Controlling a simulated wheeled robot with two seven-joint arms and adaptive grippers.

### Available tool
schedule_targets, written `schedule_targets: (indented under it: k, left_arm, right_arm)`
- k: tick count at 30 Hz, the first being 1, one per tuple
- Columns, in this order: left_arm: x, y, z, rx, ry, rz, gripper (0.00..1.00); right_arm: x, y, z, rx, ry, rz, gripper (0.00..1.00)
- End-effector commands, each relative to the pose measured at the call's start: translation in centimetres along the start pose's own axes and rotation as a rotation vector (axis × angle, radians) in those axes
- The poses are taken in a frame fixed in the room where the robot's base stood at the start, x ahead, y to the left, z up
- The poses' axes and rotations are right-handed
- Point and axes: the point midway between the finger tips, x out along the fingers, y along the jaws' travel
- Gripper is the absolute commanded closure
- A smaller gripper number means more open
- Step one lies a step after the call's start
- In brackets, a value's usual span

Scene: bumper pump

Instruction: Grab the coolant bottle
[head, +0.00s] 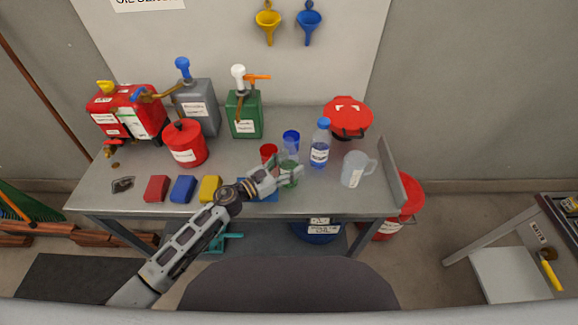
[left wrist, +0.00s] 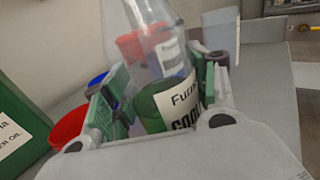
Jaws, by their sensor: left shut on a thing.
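The coolant bottle (head: 289,174) is a clear bottle with green liquid, near the front middle of the grey workbench. In the left wrist view the coolant bottle (left wrist: 149,108) stands between the finger pads, with a white label reading "COOL". My left gripper (head: 283,171) is shut on it, one finger on each side. In the left wrist view the pads of my left gripper (left wrist: 160,100) press against the bottle's sides. The fingers partly hide the bottle in the head view. I cannot tell whether its base touches the bench. My right gripper is not in view.
A red cup (head: 268,152) and a blue cup (head: 291,139) stand just behind. A blue-capped bottle (head: 319,150) and a clear jug (head: 354,169) stand to the right. Red, blue and yellow blocks (head: 210,188) line the front left. Cans (head: 244,118) fill the back left.

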Motion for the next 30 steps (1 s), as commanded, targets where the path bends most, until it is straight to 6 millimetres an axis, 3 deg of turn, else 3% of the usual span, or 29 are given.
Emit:
schedule_targets:
  k: [17,30]
  left_arm:
    - [0.0,0.0,1.0,0.002,-0.001,-0.001,0.75]
    - [0.0,0.0,3.6,0.003,-0.001,-0.001,0.75]
  right_arm:
    - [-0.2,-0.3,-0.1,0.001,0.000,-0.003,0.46]
    - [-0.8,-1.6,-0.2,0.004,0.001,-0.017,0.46]
